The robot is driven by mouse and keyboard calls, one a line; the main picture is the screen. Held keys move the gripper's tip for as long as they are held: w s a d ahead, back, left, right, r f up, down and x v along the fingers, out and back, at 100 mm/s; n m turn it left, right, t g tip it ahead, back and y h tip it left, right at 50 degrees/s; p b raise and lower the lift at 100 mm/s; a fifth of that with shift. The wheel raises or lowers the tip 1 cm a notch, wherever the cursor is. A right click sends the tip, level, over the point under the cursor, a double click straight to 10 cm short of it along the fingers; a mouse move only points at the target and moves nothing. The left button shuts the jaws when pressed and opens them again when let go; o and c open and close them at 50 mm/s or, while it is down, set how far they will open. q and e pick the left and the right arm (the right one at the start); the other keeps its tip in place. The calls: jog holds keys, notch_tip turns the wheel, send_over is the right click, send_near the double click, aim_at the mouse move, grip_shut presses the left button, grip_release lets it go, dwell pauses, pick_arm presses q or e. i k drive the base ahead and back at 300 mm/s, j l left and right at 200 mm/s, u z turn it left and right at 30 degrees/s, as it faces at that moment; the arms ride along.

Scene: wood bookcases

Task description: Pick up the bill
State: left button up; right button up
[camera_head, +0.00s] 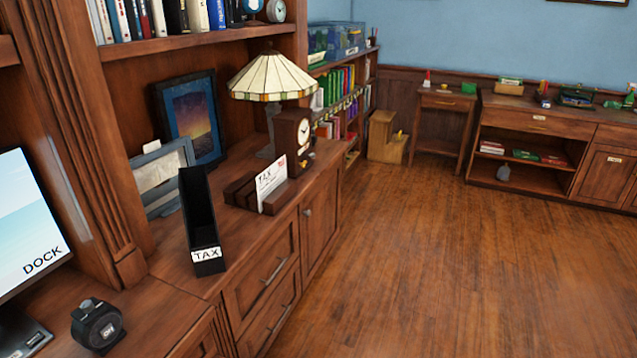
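Neither of my grippers is in view.
A wooden clock (292,140) and a glass-shaded lamp (272,80) stand behind the holder. Picture frames (190,118) lean at the back. A black device marked "OFF" (97,325) and a monitor (30,225) are at left. The wood floor (430,270) is clear.

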aim_at(276, 174)
jog(key=z, duration=0.5)
jog(key=l+z, duration=0.1)
jog(key=z, duration=0.35)
jog(key=i+z, duration=0.1)
jog(key=z, duration=0.4)
jog(key=l+z, duration=0.1)
jog(key=z, duration=0.4)
jog(key=i+j+u, duration=0.1)
jog(key=i+u, duration=0.3)
jog(key=i, duration=0.15)
jog(key=i+l+u, duration=0.1)
jog(key=i+u, duration=0.3)
jog(key=i, duration=0.15)
jog(key=i+l+u, duration=0.25)
jog(key=i+u, duration=0.15)
jog(key=i, duration=0.15)
jog(key=i+j+u, duration=0.15)
jog(key=u, duration=0.25)
jog(key=i+u, duration=0.3)
jog(key=u, duration=0.15)
jog(key=i+u, duration=0.25)
jog(key=u, duration=0.15)
jog(key=i+u, duration=0.25)
jog(key=u, duration=0.15)
jog(key=i+l+u, duration=0.2)
jog(key=u, duration=0.25)
